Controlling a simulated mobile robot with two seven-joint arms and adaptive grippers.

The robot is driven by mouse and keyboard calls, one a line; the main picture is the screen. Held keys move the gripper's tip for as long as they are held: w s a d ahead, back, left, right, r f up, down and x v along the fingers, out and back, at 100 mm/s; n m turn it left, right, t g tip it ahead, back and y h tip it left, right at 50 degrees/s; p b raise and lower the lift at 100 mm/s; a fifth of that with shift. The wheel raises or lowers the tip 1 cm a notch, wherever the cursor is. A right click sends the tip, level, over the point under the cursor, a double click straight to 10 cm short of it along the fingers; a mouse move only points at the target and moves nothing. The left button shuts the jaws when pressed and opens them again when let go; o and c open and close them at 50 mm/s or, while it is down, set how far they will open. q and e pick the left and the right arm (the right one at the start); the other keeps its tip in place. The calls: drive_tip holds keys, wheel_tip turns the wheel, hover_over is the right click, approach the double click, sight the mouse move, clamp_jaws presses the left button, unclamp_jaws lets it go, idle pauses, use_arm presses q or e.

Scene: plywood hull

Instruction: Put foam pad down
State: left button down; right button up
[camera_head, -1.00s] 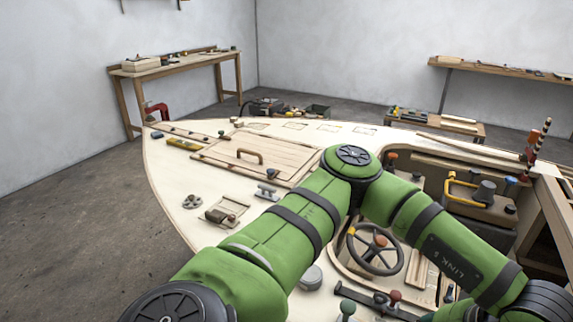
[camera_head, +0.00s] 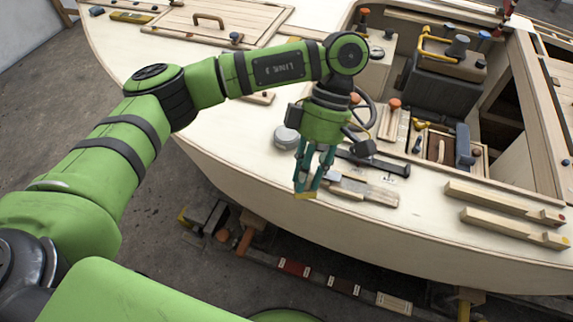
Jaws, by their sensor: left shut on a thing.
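My left gripper (camera_head: 307,187) hangs pointing down over the near edge of the pale plywood deck (camera_head: 240,130). Its teal fingers are shut on a small yellowish piece (camera_head: 305,196), which looks like the foam pad. Only a thin edge of the pad shows at the fingertips; the fingers hide the rest. I cannot tell whether the pad touches the deck. My right gripper is not in view.
A flat wooden block (camera_head: 365,190) and a dark cleat-like bar (camera_head: 375,163) lie just right of the gripper. A grey round cap (camera_head: 286,138) is at its left. Two wooden strips (camera_head: 510,228) lie further right. The open cockpit (camera_head: 445,90) is behind.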

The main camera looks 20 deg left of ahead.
use_arm(q)
drive_tip(key=w+d+r+n+t+h, duration=0.25)
drive_tip(key=n+t+h, duration=0.45)
drive_tip(key=n, duration=1.1)
drive_tip(key=shift+g+h, duration=0.7)
drive_tip(key=shift+h, duration=0.1)
drive_tip(key=w+a+f, duration=0.2)
drive_tip(key=a+f, duration=0.1)
drive_tip(key=w+a+f+p, duration=0.1)
drive_tip(key=w+a+f, duration=0.2)
drive_tip(key=w+a+f+p, duration=0.1)
drive_tip(key=w+a+f, duration=0.1)
drive_tip(key=a+f, duration=0.1)
drive_tip(key=shift+w+a+f, duration=0.15)
drive_tip(key=shift+w+f, duration=0.2)
drive_tip(key=shift+f, duration=0.1)
drive_tip(key=shift+f+p, duration=0.3)
drive_tip(key=shift+f, duration=0.05)
